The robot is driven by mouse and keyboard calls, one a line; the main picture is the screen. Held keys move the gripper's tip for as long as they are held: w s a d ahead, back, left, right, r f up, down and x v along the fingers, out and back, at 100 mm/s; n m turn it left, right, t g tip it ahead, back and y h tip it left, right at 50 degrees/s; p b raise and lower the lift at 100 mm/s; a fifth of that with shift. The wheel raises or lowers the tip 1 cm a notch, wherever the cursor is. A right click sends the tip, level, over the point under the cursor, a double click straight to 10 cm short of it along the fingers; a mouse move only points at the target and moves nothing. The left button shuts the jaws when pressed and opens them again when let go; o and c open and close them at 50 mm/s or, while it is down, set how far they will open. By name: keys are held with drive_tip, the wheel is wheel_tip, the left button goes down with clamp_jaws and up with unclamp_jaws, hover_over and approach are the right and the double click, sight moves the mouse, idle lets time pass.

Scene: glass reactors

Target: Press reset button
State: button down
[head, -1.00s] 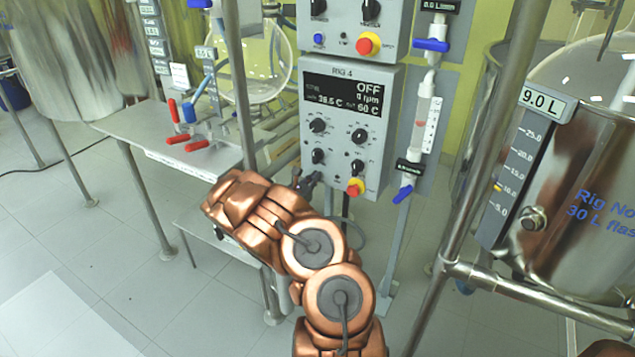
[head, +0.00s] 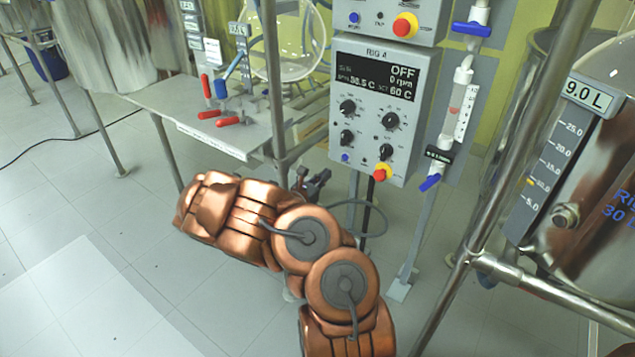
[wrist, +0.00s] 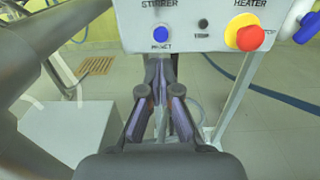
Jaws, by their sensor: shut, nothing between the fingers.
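The blue button (head: 345,157) is at the lower left of the grey RIG 4 control box (head: 427,68). My gripper (head: 321,178) is shut and empty, below and left of the box in the head view. In the wrist view my gripper (wrist: 161,62) points up the picture, its tips just below the button near the panel's lower edge. No contact with the button shows.
A red-and-yellow stop knob (wrist: 250,34) is right of the blue button, with a small black knob (wrist: 203,24) between. A steel post (head: 272,80) and a bench (head: 195,125) with red-handled clamps are left. A glass column (head: 456,110) stands right of the box.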

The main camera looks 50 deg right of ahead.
drive_tip(key=shift+s+a, duration=0.2)
drive_tip(key=shift+a, duration=1.6)
drive_tip(key=shift+r, duration=0.1)
drive_tip(key=s+a+r+m+g+y, duration=0.25)
drive_tip(key=s+r+m+g, duration=0.25)
drive_tip(key=s+r+m, duration=0.25)
drive_tip(key=s+a+r+m+g+y, duration=0.1)
drive_tip(key=s+a+r+m+g, duration=0.25)
drive_tip(key=s+r+m, duration=0.45)
drive_tip(key=s+a+f+m+t+y, duration=0.1)
drive_tip(key=s+a+y, duration=0.35)
drive_tip(key=a, duration=0.65)
drive_tip(key=s+a+f+m+t+y, duration=0.15)
drive_tip(key=s+a+y, duration=0.3)
drive_tip(key=a, duration=0.75)
drive_tip(key=s+a+f+m+t+y, duration=0.1)
drive_tip(key=s+a+y, duration=0.35)
drive_tip(key=a, duration=0.65)
wheel_tip(320, 180, up, 20)
drive_tip(key=a+t+p, duration=0.1)
drive_tip(key=p, duration=1.7)
drive_tip(key=shift+y+p, duration=0.4)
